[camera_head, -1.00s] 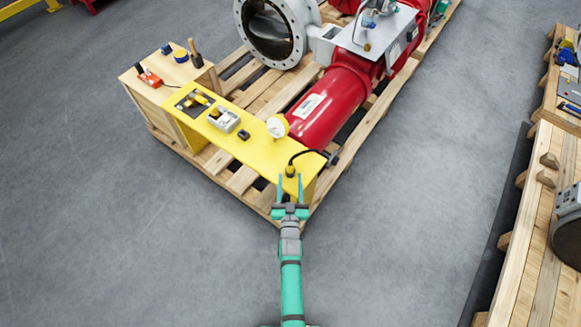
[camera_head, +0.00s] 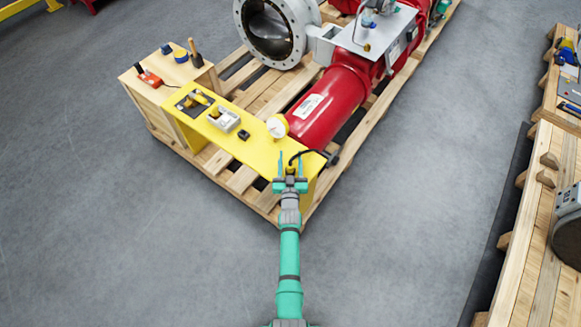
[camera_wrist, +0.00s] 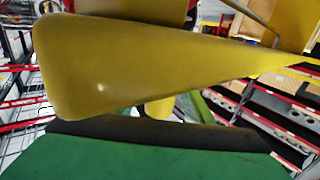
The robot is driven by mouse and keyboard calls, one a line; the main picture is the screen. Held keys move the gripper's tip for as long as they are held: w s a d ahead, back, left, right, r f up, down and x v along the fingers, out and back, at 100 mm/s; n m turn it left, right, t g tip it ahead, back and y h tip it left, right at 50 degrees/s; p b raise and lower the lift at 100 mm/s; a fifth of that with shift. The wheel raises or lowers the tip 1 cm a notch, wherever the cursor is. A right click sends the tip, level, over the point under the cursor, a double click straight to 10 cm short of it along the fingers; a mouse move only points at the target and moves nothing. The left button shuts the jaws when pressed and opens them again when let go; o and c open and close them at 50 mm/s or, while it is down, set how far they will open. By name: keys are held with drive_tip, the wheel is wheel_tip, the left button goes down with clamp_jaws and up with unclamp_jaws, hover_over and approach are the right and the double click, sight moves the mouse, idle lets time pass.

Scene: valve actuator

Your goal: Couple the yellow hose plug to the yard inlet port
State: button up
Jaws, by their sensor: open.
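The yellow bench (camera_head: 262,155) carries a black hose (camera_head: 309,152) at its near right end. The hose arcs down to a small dark-and-yellow fitting (camera_head: 291,171), which looks like the hose plug. My gripper (camera_head: 293,160) is open, with its two green fingers on either side of that fitting and not visibly closed on it. In the wrist view a large yellow surface (camera_wrist: 140,65) fills the middle, and a small yellow cylinder (camera_wrist: 158,108) shows below it. A green part of my gripper (camera_wrist: 150,158) lies along the bottom. I cannot identify the yard inlet port for certain.
A red cylinder (camera_head: 325,108) with a white gauge (camera_head: 277,127) stands just behind the bench. A dark round fitting (camera_head: 332,159) sits right of the hose. The wooden pallet (camera_head: 242,179) lies underneath.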

drive_tip(key=c, duration=1.2)
drive_tip(key=shift+r, duration=0.2)
